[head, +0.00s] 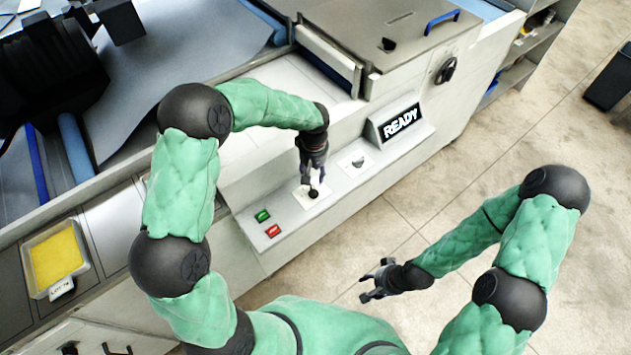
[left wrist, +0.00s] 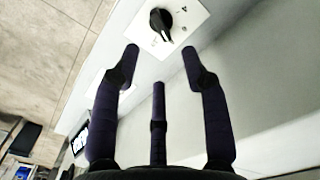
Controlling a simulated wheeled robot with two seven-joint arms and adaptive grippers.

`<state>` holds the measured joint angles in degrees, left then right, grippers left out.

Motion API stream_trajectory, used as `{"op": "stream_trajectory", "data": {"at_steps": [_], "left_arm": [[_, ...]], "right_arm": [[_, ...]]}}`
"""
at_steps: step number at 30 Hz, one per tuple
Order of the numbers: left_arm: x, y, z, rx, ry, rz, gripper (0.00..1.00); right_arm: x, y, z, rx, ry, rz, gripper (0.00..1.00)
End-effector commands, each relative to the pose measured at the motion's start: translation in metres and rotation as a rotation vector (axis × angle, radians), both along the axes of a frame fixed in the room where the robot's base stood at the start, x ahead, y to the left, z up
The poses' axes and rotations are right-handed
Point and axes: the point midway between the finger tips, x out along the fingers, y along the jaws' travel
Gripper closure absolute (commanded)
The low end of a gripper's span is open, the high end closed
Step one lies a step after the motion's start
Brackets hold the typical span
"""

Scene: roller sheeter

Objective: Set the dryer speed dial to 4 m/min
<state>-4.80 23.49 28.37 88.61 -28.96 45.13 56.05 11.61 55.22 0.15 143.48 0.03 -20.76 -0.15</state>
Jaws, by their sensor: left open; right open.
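A black dial (head: 313,194) on a white plate sits on the machine's front panel. It also shows in the left wrist view (left wrist: 162,24), just beyond my spread fingertips. My left gripper (head: 314,178) is open, pointing down at the first dial, with no clear contact in the left wrist view (left wrist: 160,58). The fingers partly hide the dial in the head view. My right gripper (head: 374,281) is open and empty over the floor.
Green (head: 262,215) and red (head: 273,230) buttons are left of the dial. A READY display (head: 400,121) stands to the right, with a large black knob (head: 446,70) beyond. A yellow-filled tray (head: 38,238) is at far left.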

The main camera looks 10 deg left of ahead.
Motion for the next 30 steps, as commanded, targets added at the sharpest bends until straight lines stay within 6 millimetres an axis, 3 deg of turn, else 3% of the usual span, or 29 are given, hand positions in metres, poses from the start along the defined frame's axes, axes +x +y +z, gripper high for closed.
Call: {"op": "stream_trajectory", "data": {"at_steps": [9, 15, 28, 30], "left_arm": [[-0.001, 0.000, -0.058, -0.001, 0.003, -0.001, 0.55], [0.000, 0.000, -0.081, -0.001, 0.000, -0.001, 0.55], [0.000, 0.000, -0.090, -0.002, -0.001, 0.000, 0.55], [0.000, 0.000, -0.090, -0.002, -0.001, -0.001, 0.72]], "right_arm": [[0.001, 0.000, -0.004, 0.000, -0.001, 0.000, 0.50], [0.001, 0.000, -0.005, 0.000, -0.001, 0.000, 0.50], [0.001, 0.000, -0.005, 0.000, -0.001, 0.000, 0.50], [0.001, 0.000, -0.005, 0.000, -0.001, 0.000, 0.50]]}}
